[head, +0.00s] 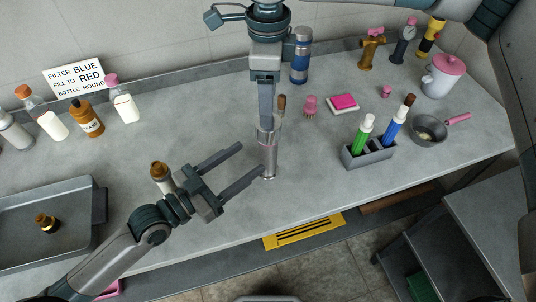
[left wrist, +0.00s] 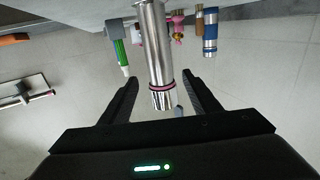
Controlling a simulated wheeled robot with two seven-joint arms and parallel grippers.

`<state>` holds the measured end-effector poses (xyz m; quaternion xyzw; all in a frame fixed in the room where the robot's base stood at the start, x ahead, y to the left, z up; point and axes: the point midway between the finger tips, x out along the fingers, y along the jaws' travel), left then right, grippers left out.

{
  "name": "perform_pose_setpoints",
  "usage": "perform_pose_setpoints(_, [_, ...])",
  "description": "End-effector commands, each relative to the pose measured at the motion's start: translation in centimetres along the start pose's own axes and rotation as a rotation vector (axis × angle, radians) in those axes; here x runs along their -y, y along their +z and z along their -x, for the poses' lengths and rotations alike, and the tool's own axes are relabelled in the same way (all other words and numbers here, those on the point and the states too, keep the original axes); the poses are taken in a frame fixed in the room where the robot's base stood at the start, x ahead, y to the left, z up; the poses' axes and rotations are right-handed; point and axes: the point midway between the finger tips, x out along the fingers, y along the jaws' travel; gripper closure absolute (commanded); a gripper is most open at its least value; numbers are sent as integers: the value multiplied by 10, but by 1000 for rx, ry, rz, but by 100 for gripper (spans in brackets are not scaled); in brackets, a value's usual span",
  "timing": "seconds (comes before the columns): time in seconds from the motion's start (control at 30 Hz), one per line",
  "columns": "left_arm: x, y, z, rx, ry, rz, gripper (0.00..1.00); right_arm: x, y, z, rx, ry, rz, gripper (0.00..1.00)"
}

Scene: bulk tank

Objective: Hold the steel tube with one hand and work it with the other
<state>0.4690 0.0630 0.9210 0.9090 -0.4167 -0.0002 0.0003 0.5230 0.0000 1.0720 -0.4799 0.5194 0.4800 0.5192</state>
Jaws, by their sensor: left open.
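The steel tube (head: 269,166) stands upright near the middle of the bench. In the left wrist view, which is upside down, the shiny tube (left wrist: 157,50) has a dark pink ring near its free end and lies between my left fingers. My left gripper (head: 251,163) is open at the tube's left side in the head view, its fingers pointing at it; no grip shows. My right gripper (head: 267,125) comes down from above, its fingers seen edge-on at the tube's top. I cannot tell whether they are closed on it.
A marker holder (head: 367,157), pink sponge (head: 343,102) and blue flask (head: 300,58) stand to the right and behind. A saucepan (head: 428,132) is farther right. Several bottles and a grey tray (head: 75,190) are on the left. The bench's front edge is close to the tube.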

Motion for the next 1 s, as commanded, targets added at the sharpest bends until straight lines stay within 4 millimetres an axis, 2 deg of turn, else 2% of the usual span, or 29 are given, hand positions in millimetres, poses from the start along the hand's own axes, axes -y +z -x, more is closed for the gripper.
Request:
perform_pose_setpoints(0.3, [0, -1, -52, -2, -1, 1, 43, 0, 0, 0, 0, 0, 0, 39])
perform_pose_setpoints(0.5, [0, 0, -74, -1, -1, 0, 43, 0, 0, 0, 0, 0, 0, 39])
perform_pose_setpoints(0.7, [0, 0, -82, 0, -1, -1, 43, 0, 0, 0, 0, 0, 0, 39])
perform_pose_setpoints(0.97, [0, 0, -82, 0, -1, -1, 43, 0, 0, 0, 0, 0, 0, 39])
perform_pose_setpoints(1.0, [0, 0, -82, 0, -1, -1, 48, 0, 0, 0, 0, 0, 0, 39])
